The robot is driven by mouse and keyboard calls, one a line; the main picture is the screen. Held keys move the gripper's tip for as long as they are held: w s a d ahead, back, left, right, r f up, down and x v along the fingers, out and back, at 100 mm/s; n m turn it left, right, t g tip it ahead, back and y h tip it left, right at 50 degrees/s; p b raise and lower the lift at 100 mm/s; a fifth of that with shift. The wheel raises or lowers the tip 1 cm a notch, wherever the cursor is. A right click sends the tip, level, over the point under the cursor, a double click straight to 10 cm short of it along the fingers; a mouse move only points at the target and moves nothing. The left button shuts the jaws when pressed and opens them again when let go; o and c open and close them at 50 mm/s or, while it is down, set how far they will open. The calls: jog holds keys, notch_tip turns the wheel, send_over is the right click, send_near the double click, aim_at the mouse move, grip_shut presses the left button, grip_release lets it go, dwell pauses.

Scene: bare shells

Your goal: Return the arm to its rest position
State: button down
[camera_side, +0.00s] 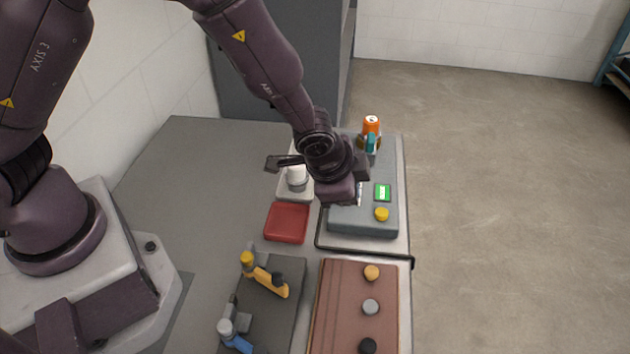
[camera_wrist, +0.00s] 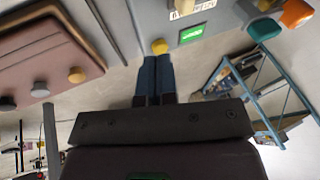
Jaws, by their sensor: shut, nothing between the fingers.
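My gripper (camera_wrist: 156,60) shows in the wrist view with its two dark fingers side by side, shut and empty. In the side view my gripper's body is over the grey box (camera_side: 352,222), and its fingertips are hard to make out. The grey box has a green screen (camera_side: 383,192) and a yellow knob (camera_side: 381,214). In the wrist view the yellow knob (camera_wrist: 159,46) appears just beyond the fingertips, and the green screen (camera_wrist: 192,34) is to its right. I cannot tell how far the fingers are from the box.
A brown board (camera_side: 342,300) with round knobs and a dark mat (camera_side: 268,318) with tools lie nearer. The table's left part (camera_side: 190,190) is clear.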

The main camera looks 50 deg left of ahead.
jog(key=s+a+r+n, duration=0.4)
jog(key=s+a+r, duration=0.2)
jog(key=s+r, duration=0.4)
jog(key=s+a+r+n, duration=0.4)
jog(key=s+r, duration=0.6)
jog(key=r, duration=0.5)
jog(key=shift+s+a+r+h, duration=0.15)
jog(key=shift+s+a+h, duration=0.2)
jog(key=shift+a, duration=0.8)
